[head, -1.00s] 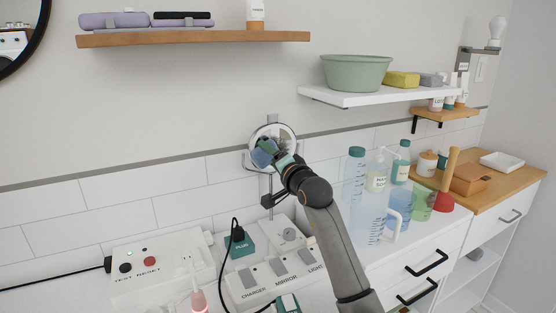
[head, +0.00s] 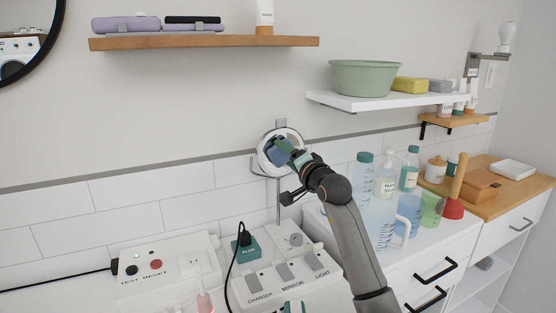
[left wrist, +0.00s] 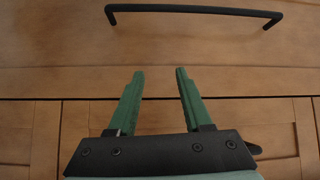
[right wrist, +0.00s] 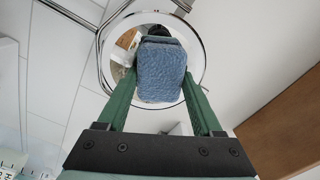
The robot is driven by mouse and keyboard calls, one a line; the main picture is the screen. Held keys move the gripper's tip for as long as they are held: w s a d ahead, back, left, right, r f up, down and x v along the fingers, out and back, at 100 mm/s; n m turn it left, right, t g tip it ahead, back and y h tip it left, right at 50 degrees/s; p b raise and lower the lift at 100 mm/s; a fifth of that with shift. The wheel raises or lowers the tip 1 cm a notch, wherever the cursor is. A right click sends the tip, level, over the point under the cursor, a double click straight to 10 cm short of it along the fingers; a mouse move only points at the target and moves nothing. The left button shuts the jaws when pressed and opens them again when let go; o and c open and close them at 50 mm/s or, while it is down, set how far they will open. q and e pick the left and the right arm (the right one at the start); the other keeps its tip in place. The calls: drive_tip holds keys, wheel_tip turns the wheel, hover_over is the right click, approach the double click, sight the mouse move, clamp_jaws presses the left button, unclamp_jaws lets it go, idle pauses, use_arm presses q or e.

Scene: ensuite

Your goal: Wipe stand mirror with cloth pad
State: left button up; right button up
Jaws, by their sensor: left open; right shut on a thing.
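The round stand mirror (head: 263,160) stands upright against the tiled wall on a thin post; its rim and reflecting face also show in the right wrist view (right wrist: 197,62). My right gripper (head: 284,152) is shut on the blue cloth pad (right wrist: 161,72) in front of the mirror face. The pad overlaps the middle of the mirror; whether it touches the glass I cannot tell. In the head view the pad (head: 277,155) is partly hidden by the gripper. My left gripper (left wrist: 160,98) is open and empty, facing a wooden front with a black handle (left wrist: 195,10).
A switch box (head: 290,281), a green plug (head: 244,250) with a black cable, and a test/reset box (head: 165,268) stand below the mirror. Bottles, a jug (head: 408,215) and a plunger (head: 455,205) are at right. A wooden shelf (head: 205,43) and a white shelf (head: 385,101) hang above.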

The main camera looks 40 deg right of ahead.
sight(274, 159)
drive_tip(key=d, duration=0.1)
drive_tip(key=s+d+b, duration=0.1)
drive_tip(key=d, duration=0.1)
drive_tip(key=d+b, duration=0.1)
drive_tip(key=shift+s+d+f, duration=0.2)
drive_tip(key=shift+s+d, duration=0.05)
drive_tip(key=shift+d, duration=0.15)
drive_tip(key=shift+w+a, duration=0.35)
drive_tip(key=shift+a, duration=0.7)
drive_tip(key=shift+w+a, duration=0.3)
drive_tip(key=shift+a, duration=0.7)
drive_tip(key=shift+w+a, duration=0.35)
drive_tip(key=shift+a, duration=0.7)
drive_tip(key=shift+w+a+f+b, duration=0.2)
drive_tip(key=shift+a+b, duration=0.4)
drive_tip(key=shift+b, duration=0.5)
drive_tip(key=shift+w+a+r+b, duration=0.1)
drive_tip(key=shift+a+b, duration=0.3)
drive_tip(key=shift+b, duration=0.05)
